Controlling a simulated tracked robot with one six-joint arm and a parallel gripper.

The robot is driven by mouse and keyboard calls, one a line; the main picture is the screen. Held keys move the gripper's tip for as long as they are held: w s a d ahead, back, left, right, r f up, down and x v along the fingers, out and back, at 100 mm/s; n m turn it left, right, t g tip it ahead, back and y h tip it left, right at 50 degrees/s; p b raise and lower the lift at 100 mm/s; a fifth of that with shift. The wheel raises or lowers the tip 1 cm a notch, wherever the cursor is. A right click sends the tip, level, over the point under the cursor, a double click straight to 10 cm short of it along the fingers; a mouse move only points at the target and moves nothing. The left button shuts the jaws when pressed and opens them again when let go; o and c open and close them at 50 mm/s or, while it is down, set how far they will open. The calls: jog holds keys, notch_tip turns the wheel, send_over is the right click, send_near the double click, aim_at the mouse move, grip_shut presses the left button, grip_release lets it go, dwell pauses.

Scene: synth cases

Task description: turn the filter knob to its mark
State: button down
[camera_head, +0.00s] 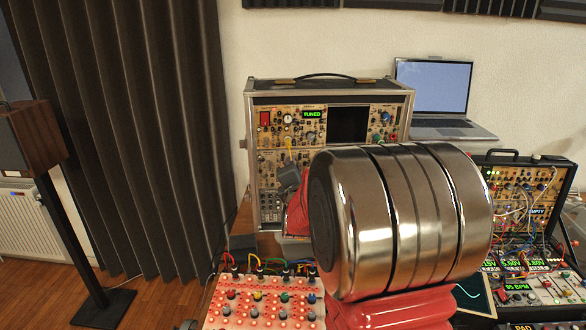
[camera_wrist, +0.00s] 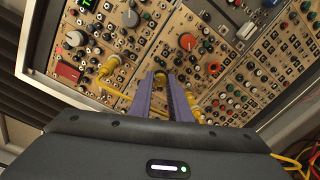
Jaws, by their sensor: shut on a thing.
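My gripper (camera_wrist: 162,85) reaches the rack panel in the wrist view, its two purple fingers close together on a small dark-and-yellowish knob (camera_wrist: 160,80). I take this as the filter knob. Its label and mark cannot be read, and the fingers hide most of it. In the head view the grey body of my gripper (camera_head: 288,178) is in front of the cased synth rack (camera_head: 250,125). My large metal arm link hides much of the lower rack there, and the fingertips cannot be made out.
A yellow cable (camera_wrist: 112,88) runs close left of the fingers. A laptop (camera_head: 437,90) stands behind, a cabled synth case (camera_head: 520,190) at right, a red-lit control box (camera_head: 262,303) in front.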

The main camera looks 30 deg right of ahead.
jog(key=shift+a+f, duration=0.2)
jog(key=c, duration=2)
grip_release()
jog(key=shift+w, duration=0.1)
jog(key=o, duration=0.3)
jog(key=shift+d+r, duration=0.1)
jog(key=shift+o, duration=0.2)
jog(key=v, duration=1.4)
jog(key=shift+w, duration=0.1)
